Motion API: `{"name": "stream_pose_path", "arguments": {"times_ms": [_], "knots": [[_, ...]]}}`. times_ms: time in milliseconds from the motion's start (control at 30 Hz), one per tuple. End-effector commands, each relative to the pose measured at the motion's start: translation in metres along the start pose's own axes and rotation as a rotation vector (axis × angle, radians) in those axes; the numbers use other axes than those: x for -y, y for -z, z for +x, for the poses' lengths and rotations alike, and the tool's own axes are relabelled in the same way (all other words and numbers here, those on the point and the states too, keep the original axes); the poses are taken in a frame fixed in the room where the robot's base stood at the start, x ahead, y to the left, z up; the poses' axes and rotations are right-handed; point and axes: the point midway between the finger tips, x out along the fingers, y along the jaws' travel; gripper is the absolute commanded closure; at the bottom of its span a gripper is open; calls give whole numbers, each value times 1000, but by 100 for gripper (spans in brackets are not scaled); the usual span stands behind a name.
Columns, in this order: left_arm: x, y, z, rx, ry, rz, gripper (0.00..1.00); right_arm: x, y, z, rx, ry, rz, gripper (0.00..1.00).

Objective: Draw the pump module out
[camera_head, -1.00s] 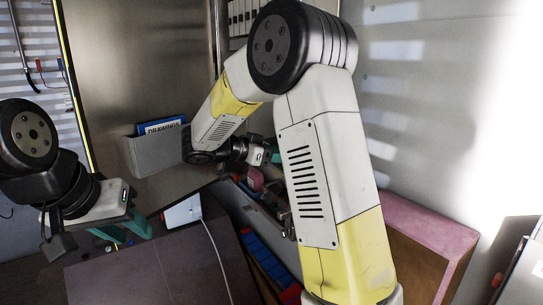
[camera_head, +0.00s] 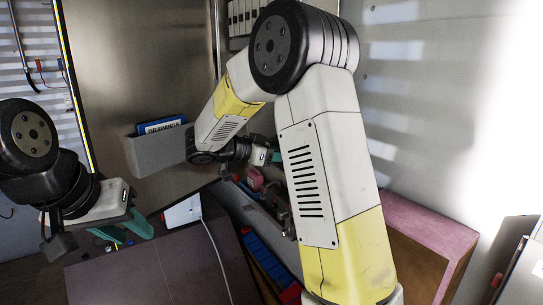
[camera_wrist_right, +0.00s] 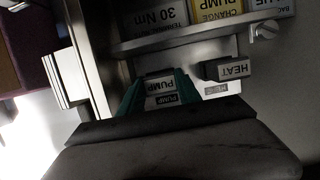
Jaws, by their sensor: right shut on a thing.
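The pump module (camera_wrist_right: 160,86) shows in the right wrist view as a small dark block with a white PUMP label. A second PUMP label (camera_wrist_right: 166,99) is just beside it on the panel. My right gripper (camera_wrist_right: 161,92) has its teal fingers on both sides of the pump module and is shut on it. In the head view my right gripper (camera_head: 275,157) is small and mostly hidden by my own arm. The module cannot be made out there. My left gripper (camera_head: 124,231) is open and empty at the lower left, away from the panel.
A HEAT module (camera_wrist_right: 229,68) sits beside the pump module. A ledge with labelled boxes (camera_wrist_right: 180,15) and a knob (camera_wrist_right: 263,32) are close by. A metal door (camera_head: 140,70) bears a pocket with a DRAWINGS binder (camera_head: 162,126). A reddish box (camera_head: 430,230) stands at right.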

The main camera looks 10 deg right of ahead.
Motion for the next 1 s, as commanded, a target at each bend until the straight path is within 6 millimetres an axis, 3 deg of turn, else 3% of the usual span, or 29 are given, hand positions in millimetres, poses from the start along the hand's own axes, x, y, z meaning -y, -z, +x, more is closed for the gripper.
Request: {"name": "stream_pose_path", "arguments": {"times_ms": [333, 367, 500, 833, 1000], "knots": [[0, 0, 0, 0, 0, 0, 64, 0, -1, -4, 0, 1, 0, 100], [0, 0, 0, 0, 0, 0, 64, 0, -1, -4, 0, 1, 0, 58], [0, 0, 0, 0, 0, 0, 64, 0, -1, -3, 0, 0, 0, 34], [0, 0, 0, 0, 0, 0, 64, 0, -1, -6, 0, 2, 0, 34], [0, 0, 0, 0, 0, 0, 64, 1, -1, -29, 1, 5, 1, 34]]}}
